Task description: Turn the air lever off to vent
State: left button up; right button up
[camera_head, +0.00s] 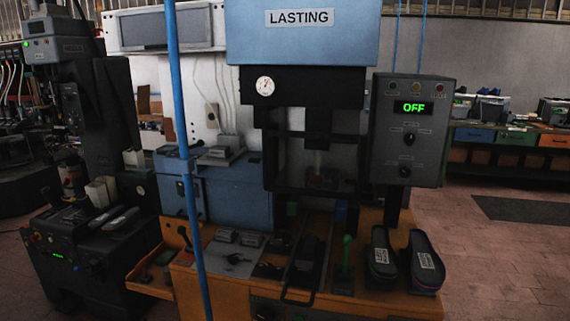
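Neither of my grippers shows in the head view. A lasting press (301,35) with a "LASTING" sign stands in the middle. A green-handled lever (346,252) stands upright on the wooden bench in front of it. A small black handle (184,237) sits at the bench's left end, near the blue vertical pipe (187,190). I cannot tell which of these is the air lever. The grey control box (411,130) on the right shows "OFF" in green and has two dark knobs.
The wooden bench (400,303) carries two dark shoe-shaped pieces (425,262) with labels at its right end. The blue pipe runs in front of the bench. A dark machine (75,250) stands at left. Open brick floor (500,260) lies at right.

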aim_at(180, 229)
jog(key=i+j+z, duration=0.15)
jog(key=i+z, duration=0.15)
jog(key=i, duration=0.8)
